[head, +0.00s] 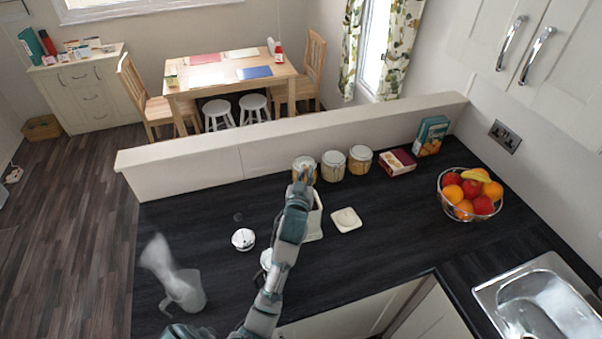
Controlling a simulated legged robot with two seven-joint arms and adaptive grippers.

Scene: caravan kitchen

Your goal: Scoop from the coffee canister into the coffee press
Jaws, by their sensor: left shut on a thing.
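The coffee canister (315,222) is a pale, squarish container standing open on the black counter, partly covered by my arm. A pale square lid (346,219) lies to its right. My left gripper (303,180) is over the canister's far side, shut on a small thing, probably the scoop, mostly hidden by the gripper. A round, pale lid with a knob (243,239) lies between press and canister. My right gripper is out of view.
Several jars (333,166) stand along the low wall beyond the canister, beside boxes (397,162). A glass fruit bowl (470,194) and sink (540,305) are at the right. The counter between lid and bowl is clear.

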